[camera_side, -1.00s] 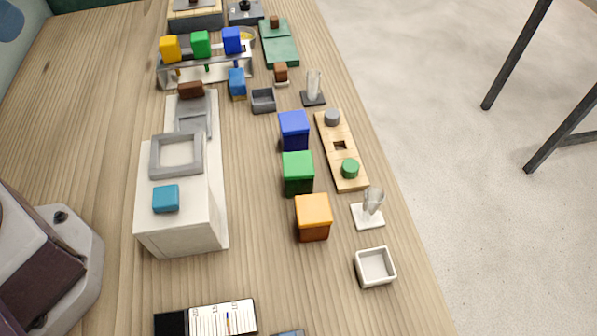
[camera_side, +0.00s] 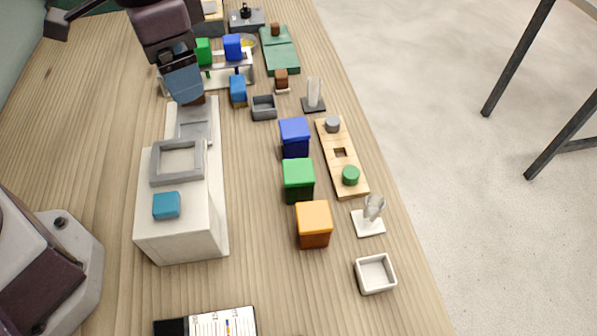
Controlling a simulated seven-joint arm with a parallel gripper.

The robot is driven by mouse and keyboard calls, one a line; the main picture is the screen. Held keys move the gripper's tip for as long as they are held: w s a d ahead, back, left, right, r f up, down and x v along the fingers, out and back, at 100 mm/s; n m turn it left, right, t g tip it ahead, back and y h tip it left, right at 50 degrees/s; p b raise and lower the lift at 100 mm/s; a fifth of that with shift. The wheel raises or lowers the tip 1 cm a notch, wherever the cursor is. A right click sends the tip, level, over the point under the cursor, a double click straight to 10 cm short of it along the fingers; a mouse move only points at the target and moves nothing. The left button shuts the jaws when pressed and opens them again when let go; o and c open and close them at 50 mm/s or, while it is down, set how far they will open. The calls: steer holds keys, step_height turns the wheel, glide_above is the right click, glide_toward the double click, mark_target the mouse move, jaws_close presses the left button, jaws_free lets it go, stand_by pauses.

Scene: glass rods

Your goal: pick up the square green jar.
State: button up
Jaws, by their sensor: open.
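The square green jar (camera_side: 298,180) stands upright on the wooden table, with a bright green lid and darker green body. It is between the square blue jar (camera_side: 294,137) behind it and the square orange jar (camera_side: 313,223) in front. My gripper (camera_side: 190,98) is at the upper left, above the far end of the white block, well away from the green jar. Its fingertips are small and partly hidden in this view, and nothing shows held in it.
A wooden board (camera_side: 341,158) with a green knob lies just right of the jars. A white block (camera_side: 180,228) with a grey frame stands to the left. A small white tray (camera_side: 375,273) sits at front right. Bare table lies between block and jars.

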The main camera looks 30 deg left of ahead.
mark_target(298, 170)
steer(key=w+d+f+m, duration=0.5)
steer(key=w+d+f, duration=0.45)
steer(key=d, duration=0.35)
steer(key=shift+g, duration=0.3)
steer(key=f, duration=0.5)
steer(key=s+f, duration=0.1)
steer(key=f, duration=0.2)
steer(key=shift+s, duration=0.1)
steer(key=shift+s+a+f, duration=0.1)
steer(key=shift+s+f, duration=0.05)
steer(key=shift+f, duration=1.25)
steer(key=shift+s+a+f, duration=0.1)
steer(key=shift+s+f, duration=0.05)
steer(key=shift+f, duration=1.2)
steer(key=shift+c, duration=0.4)
steer(key=shift+r, duration=0.1)
steer(key=c, duration=1.1)
